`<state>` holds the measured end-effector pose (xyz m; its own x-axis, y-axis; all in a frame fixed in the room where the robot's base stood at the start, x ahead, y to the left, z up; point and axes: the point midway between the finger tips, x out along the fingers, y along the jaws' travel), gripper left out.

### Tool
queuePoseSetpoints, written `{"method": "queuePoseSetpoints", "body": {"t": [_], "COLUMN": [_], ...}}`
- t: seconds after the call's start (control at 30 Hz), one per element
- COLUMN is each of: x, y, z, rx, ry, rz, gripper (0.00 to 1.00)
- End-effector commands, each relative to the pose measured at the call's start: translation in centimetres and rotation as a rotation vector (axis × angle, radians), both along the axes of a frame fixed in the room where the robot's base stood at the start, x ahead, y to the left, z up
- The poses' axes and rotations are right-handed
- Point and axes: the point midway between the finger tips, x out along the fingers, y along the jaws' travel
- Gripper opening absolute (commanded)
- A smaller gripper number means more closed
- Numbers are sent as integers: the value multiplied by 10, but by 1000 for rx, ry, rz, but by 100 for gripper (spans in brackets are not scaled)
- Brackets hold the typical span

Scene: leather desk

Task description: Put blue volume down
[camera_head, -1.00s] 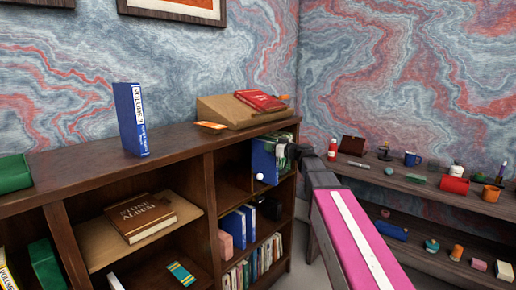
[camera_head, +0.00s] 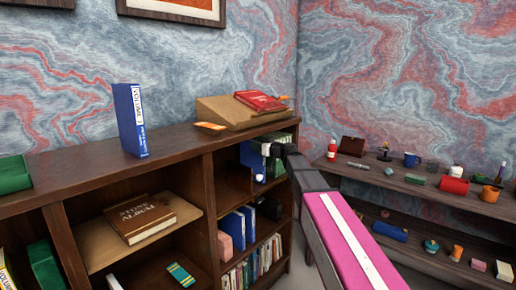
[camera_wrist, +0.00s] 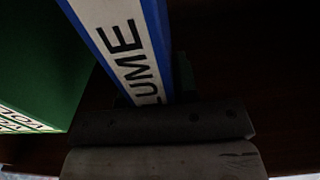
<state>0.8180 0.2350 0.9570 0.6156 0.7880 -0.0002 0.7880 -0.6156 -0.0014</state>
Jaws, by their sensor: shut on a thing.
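The blue volume (camera_head: 252,158) is in the upper right compartment of the wooden bookcase, partly hidden by the compartment edge and my gripper. In the wrist view the blue volume (camera_wrist: 156,14) shows its white spine with the letters "LUME". My gripper (camera_head: 270,150) is shut on it at the compartment's opening. A green volume (camera_wrist: 35,55) stands just left of it in the wrist view. Whether the blue volume's lower edge touches the shelf cannot be told.
The bookcase (camera_head: 190,147) has another blue volume (camera_head: 126,120) upright on top and a red book (camera_head: 260,101) on a sloped wooden stand (camera_head: 222,110). Lower compartments hold several books. A low shelf (camera_head: 425,186) with small items stands at the right.

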Motion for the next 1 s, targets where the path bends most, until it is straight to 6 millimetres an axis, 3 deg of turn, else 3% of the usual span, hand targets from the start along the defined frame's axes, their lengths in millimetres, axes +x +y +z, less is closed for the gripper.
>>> {"method": "queuePoseSetpoints", "body": {"t": [0.5,0.53,0.6,1.0], "x": [-1,0,-1,-5], "y": [0,0,0,-5], "z": [-9,-9,-9,-7], "rx": [0,-1,-1,0], "ry": [-1,-1,-1,-1], "rz": [0,0,0,0], "gripper": [0,34,53,53]}}
